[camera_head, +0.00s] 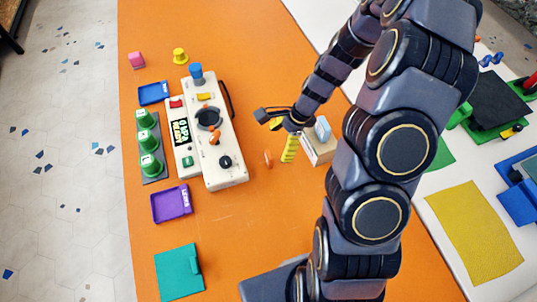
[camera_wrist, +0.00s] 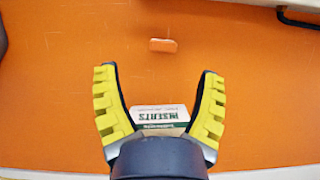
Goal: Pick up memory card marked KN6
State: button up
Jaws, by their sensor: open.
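I can read no KN6 mark in either view. A small orange piece (camera_head: 268,158) lies on the orange table; it also shows in the wrist view (camera_wrist: 162,45), ahead of my fingertips, with no legible mark. A small pale blue piece (camera_head: 322,128) sits at a cream box (camera_head: 320,150) beside my gripper; I cannot tell whether either piece is a memory card. My gripper (camera_head: 278,136) is open and empty over the table, its yellow-padded fingers spread in the wrist view (camera_wrist: 158,74). The box, lettered INSERTS (camera_wrist: 160,115), shows between them, partly hidden by my gripper's body.
A cream control panel (camera_head: 220,165) with knobs stands left of my gripper. Green knobs on a grey strip (camera_head: 155,170), a blue tray (camera_head: 153,93), a purple tray (camera_head: 171,205) and a teal pad (camera_head: 178,273) lie farther left. Bare orange table (camera_head: 255,220) lies in front.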

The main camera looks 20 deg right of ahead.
aim_at(269, 157)
jog(key=x, duration=0.7)
jog(key=shift+w+f, duration=0.15)
jog(key=shift+w, duration=0.05)
jog(key=c, duration=1)
